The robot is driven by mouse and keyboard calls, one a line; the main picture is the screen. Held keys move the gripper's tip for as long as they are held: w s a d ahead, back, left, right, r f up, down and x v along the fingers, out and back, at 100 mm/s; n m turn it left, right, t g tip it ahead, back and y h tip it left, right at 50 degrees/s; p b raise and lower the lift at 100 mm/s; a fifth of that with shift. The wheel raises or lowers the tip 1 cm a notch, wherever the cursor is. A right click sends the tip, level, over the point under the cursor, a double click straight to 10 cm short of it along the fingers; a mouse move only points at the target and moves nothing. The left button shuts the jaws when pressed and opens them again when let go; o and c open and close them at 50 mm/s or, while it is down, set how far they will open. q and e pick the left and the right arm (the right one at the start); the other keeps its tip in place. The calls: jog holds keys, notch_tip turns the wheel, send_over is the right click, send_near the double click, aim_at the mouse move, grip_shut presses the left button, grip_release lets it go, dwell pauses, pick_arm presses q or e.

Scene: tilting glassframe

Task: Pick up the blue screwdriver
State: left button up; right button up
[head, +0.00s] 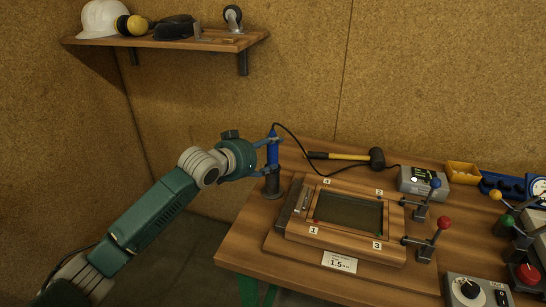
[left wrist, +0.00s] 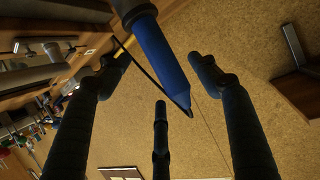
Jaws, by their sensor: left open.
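The blue screwdriver (head: 273,152) stands upright in a dark holder (head: 271,185) at the table's back left corner, with a black cable from its top. My left gripper (head: 266,158) reaches it from the left, its fingers open. In the left wrist view the screwdriver (left wrist: 160,52) shows between the spread fingers (left wrist: 155,85), with nothing gripped. I cannot tell whether any finger touches it. My right gripper is not in view.
A wooden frame fixture (head: 293,239) with numbered corners and clamp levers fills the table's middle. A mallet (head: 345,156) lies behind it, near a grey box (head: 424,183). A wall shelf (head: 180,41) holds a white helmet.

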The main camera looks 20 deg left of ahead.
aim_at(272, 151)
pick_arm(q)
jog(key=p+x, duration=0.1)
jog(key=x, duration=0.2)
jog(key=shift+w+f, duration=0.25)
jog(key=shift+w+d+f, duration=0.2)
jog(key=shift+w+f, duration=0.05)
jog(key=shift+w, duration=0.2)
jog(key=shift+c, duration=0.7)
jog(key=c, duration=1.2)
jog(key=shift+r, duration=0.15)
jog(key=shift+c, duration=0.8)
notch_tip(272, 151, up, 20)
jog(key=b, duration=0.3)
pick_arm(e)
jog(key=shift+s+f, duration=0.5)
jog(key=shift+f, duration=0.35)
